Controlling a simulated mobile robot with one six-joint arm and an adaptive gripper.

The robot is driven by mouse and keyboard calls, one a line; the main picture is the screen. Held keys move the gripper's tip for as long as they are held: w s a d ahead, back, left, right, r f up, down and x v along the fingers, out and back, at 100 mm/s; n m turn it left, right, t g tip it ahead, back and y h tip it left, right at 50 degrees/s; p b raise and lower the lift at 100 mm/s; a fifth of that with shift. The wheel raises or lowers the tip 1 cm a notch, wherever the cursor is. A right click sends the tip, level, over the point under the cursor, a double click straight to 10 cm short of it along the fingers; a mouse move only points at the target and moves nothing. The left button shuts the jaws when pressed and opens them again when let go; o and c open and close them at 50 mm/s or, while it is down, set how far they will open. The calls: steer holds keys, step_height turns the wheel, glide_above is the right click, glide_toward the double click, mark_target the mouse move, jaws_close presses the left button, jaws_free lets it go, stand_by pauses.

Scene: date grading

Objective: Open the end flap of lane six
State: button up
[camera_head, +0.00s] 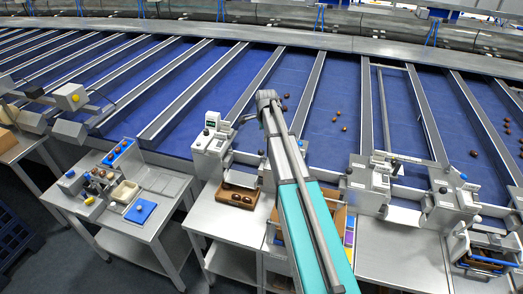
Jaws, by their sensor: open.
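Blue sorting lanes with grey dividers run away from me, with dark dates (473,153) lying on some of them. I see no readable lane numbers, so I cannot tell which is lane six. White and grey end units stand at the near lane ends: one left of my arm (212,139), one right of it (369,182) and another further right (449,198). No end flap can be made out clearly, open or shut. My arm reaches up the middle, its far joint over a blue lane.
A brown tray of dates (236,198) sits left of my arm. Bare steel worktop (395,245) lies to the right. A dark blue crate (15,240) stands far left.

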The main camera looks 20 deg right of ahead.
mark_target(261, 153)
steer(key=shift+f, duration=0.1)
stand_by(0.3)
steer(key=w+f+b, duration=0.1)
steer(key=f+b, duration=0.8)
steer(key=w+f+b, duration=0.1)
steer(key=f+b, duration=0.3)
steer(key=shift+w+f+b, duration=0.2)
steer(key=shift+w+b, duration=0.1)
stand_by(0.5)
stand_by(0.3)
jaws_close()
